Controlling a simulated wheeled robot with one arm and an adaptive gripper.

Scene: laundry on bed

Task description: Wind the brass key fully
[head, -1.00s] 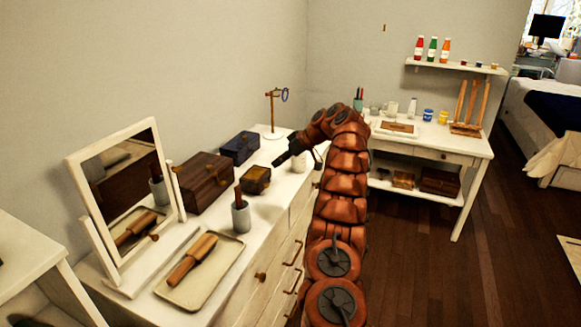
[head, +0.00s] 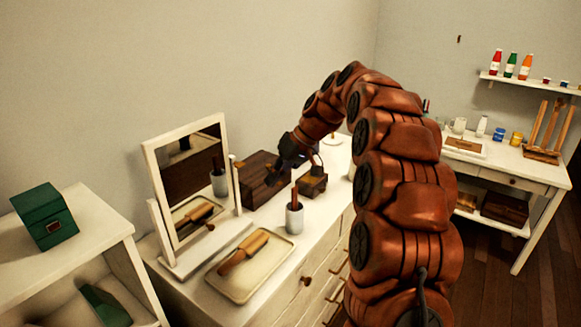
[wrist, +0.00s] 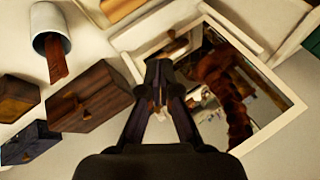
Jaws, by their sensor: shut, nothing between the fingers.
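A dark wooden box (head: 255,190) stands on the white dresser (head: 330,215) right of the mirror. It also shows left of my fingers in the wrist view (wrist: 105,90). A small brass-coloured piece (wrist: 82,106) sits on its side; I cannot tell for certain that it is the key. My gripper (wrist: 158,68) is shut and empty, apart from the box, with the mirror beyond its tips in the wrist view. In the head view my gripper (head: 282,170) is at the wooden box, its tips hard to make out.
A framed tilting mirror (head: 150,165) stands left of the box. A tray (head: 275,265) with a wooden-handled brush (head: 243,252) lies in front. A grey cup (head: 294,218) and a small brown box (head: 313,184) stand nearby. A green box (head: 45,215) sits on the left shelf.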

